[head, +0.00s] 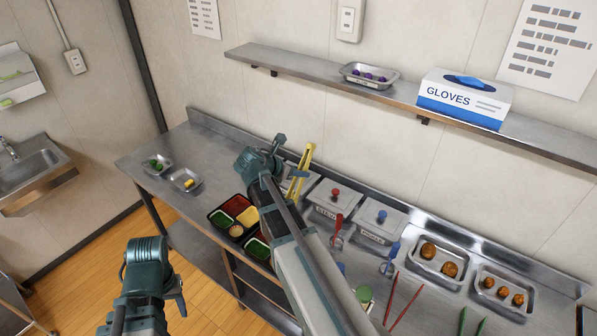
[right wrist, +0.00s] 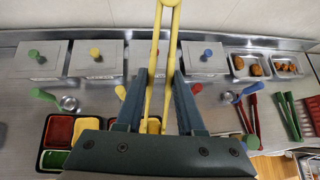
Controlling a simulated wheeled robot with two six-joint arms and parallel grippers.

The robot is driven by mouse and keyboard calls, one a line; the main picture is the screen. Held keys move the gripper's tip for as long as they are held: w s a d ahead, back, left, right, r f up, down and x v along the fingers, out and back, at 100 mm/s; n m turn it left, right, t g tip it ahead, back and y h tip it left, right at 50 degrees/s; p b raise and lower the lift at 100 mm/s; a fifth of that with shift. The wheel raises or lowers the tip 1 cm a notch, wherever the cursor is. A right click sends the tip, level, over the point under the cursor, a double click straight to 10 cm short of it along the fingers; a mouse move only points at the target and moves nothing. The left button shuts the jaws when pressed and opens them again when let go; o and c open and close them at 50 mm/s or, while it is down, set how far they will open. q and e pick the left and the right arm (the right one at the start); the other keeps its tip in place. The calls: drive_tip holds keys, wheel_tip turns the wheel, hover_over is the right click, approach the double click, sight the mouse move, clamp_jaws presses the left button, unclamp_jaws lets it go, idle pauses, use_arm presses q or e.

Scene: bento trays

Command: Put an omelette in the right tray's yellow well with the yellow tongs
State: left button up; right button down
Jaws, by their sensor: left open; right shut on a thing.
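My right gripper (head: 277,157) is shut on the yellow tongs (head: 304,168), above the back of the counter. In the right wrist view the tongs (right wrist: 153,75) stand between its fingers (right wrist: 160,95), lower ends partly hidden by the gripper. A yellow piece, seemingly an omelette (head: 188,183), lies in a small metal tray on the left. A black bento tray (head: 209,224) has red, yellow and green wells. A second bento tray, right of it, is mostly hidden by my right arm; a green well (head: 257,249) shows. My left gripper (head: 152,275) is open and empty, away from the counter.
Lidded containers (head: 327,203) line the counter's back, with blue (head: 388,264) and red (head: 337,238) ladles in front. Red tongs (head: 392,300), green tongs (head: 480,325) and trays of brown food (head: 459,262) lie right. A shelf (head: 400,95) runs above.

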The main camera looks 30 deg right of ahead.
wheel_tip(320, 180, down, 17)
drive_tip(key=b, duration=1.6)
drive_tip(key=shift+f, duration=0.2)
drive_tip(key=shift+f+b, duration=1.35)
drive_tip(key=shift+b, duration=0.25)
drive_tip(key=c, duration=0.9)
unclamp_jaws()
drive_tip(key=shift+r, duration=0.1)
wheel_tip(320, 180, up, 12)
drive_tip(key=p, duration=1.2)
drive_tip(key=shift+r, duration=0.1)
